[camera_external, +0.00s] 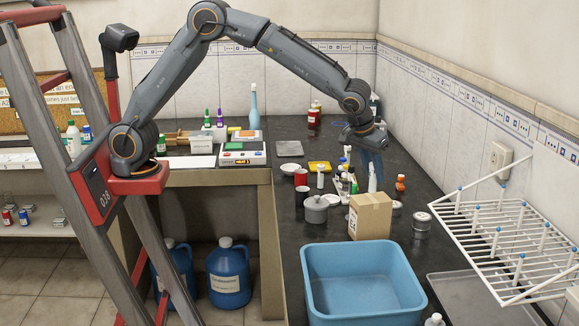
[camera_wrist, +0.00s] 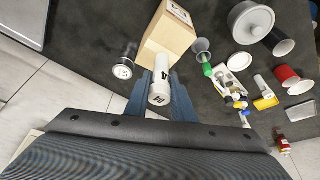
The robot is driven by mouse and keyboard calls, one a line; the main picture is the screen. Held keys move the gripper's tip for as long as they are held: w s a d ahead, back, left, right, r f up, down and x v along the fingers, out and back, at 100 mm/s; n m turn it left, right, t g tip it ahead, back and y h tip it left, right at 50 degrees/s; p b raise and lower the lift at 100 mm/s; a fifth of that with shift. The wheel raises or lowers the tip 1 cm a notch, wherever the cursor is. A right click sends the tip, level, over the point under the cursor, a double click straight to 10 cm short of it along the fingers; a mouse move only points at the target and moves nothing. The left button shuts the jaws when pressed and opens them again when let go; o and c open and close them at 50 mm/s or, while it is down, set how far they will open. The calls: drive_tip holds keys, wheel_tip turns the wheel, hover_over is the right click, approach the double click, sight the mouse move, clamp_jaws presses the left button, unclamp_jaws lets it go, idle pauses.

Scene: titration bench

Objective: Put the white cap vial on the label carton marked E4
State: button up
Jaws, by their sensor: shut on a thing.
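The white cap vial (camera_wrist: 160,90) is a white cylinder with dark markings, held between the blue fingers of my gripper (camera_wrist: 160,98) in the wrist view. In the external view my gripper (camera_external: 371,160) is above the back part of the dark counter, with the vial (camera_external: 372,180) between its fingers. The label carton (camera_external: 370,216) is a tan box with a white label reading E4. It stands on the counter nearer the camera than my gripper, behind the blue tub. The carton (camera_wrist: 168,38) shows beyond the vial in the wrist view.
A blue tub (camera_external: 362,280) is in front of the carton. A grey lidded pot (camera_external: 316,209) is to its left and a round tin (camera_external: 421,220) to its right. A white wire rack (camera_external: 500,235) is at the right. Small bottles crowd the counter behind the carton.

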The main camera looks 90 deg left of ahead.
drive_tip(key=shift+f, duration=0.8)
drive_tip(key=shift+f, duration=0.1)
drive_tip(key=shift+f, duration=0.1)
drive_tip(key=o, duration=1)
drive_tip(key=shift+s+d+r, duration=0.1)
drive_tip(key=shift+r, duration=0.5)
drive_tip(key=b+v, duration=0.3)
drive_tip(key=v, duration=0.8)
drive_tip(key=s+a+f+m+g+h, duration=0.1)
drive_tip(key=s+a+f+m, duration=0.1)
drive_tip(key=s+f, duration=0.4)
drive_tip(key=s+a+f+m+g, duration=0.1)
drive_tip(key=s+a+f, duration=0.4)
drive_tip(key=s, duration=1)
drive_tip(key=s+a+f+m+g+h, duration=0.1)
drive_tip(key=s+a+f+m, duration=0.2)
drive_tip(key=s+f, duration=0.6)
drive_tip(key=shift+s+a+f+m+h, duration=0.1)
drive_tip(key=shift+s+a+m+h, duration=0.1)
drive_tip(key=shift+s, duration=0.45)
drive_tip(key=shift+s+a+m+h, duration=0.1)
drive_tip(key=shift+s+m, duration=0.1)
drive_tip(key=shift+s, duration=0.4)
